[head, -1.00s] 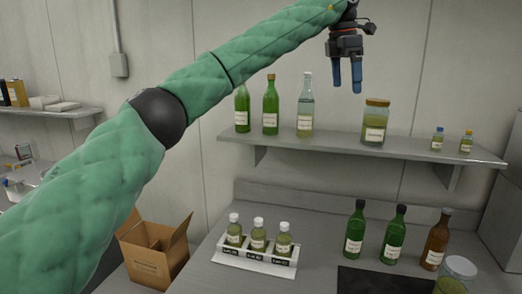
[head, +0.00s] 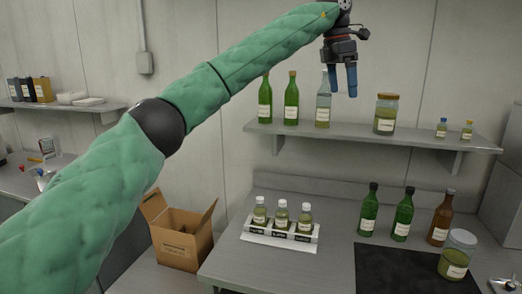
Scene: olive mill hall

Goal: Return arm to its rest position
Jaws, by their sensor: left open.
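My left arm, in a green quilted sleeve, reaches across the head view from the lower left to the upper middle. My left gripper (head: 345,82) has two blue fingers pointing down, apart and empty. It hangs in front of the wall shelf (head: 350,134), overlapping the clear bottle (head: 323,108) in the picture, with the wide jar (head: 386,115) to its right. I cannot tell how far it is from the bottles. My right gripper does not show.
Several bottles and jars stand on the shelf. Below, the counter (head: 230,262) holds a white rack (head: 280,244) of three small bottles, two green bottles (head: 368,212), a brown bottle (head: 441,220), a jar (head: 457,256) and a dark mat (head: 400,276). An open cardboard box (head: 183,242) stands left.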

